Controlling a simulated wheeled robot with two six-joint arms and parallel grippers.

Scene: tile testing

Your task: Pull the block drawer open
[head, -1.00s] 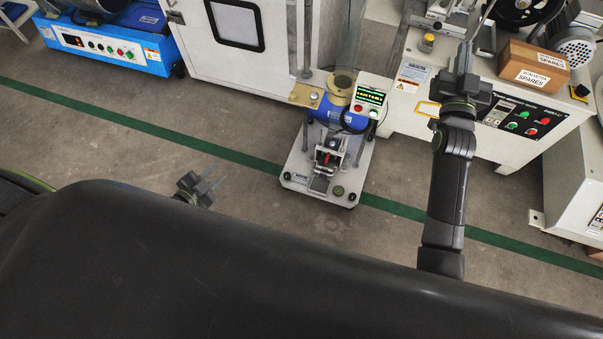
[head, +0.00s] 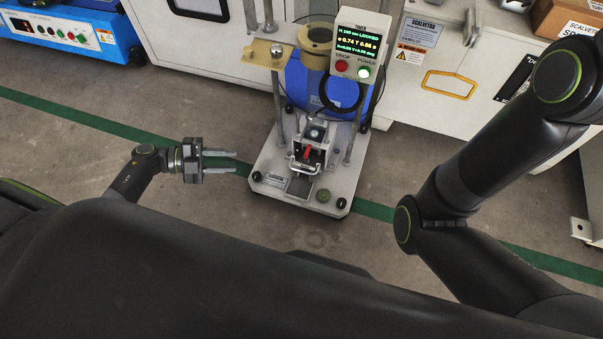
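The tile test machine stands on a white base plate (head: 335,190) in the middle of the head view. Low at its front is a small metal block unit with a red part (head: 308,153) and a pale bar handle (head: 304,168), which I take for the block drawer. I cannot tell whether it is shut fully. My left gripper (head: 236,162) is left of it, fingers apart, pointing right towards the machine. It is empty, and a gap separates its tips from the handle. My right arm (head: 480,165) runs out at the right edge; its gripper is outside the picture.
A control box (head: 358,45) with a lit display, a red button and a green lamp stands above the machine. Posts (head: 355,130) and a brass-coloured plate (head: 268,53) rise around the block unit. White cabinets stand behind. The floor (head: 225,210) in front is clear.

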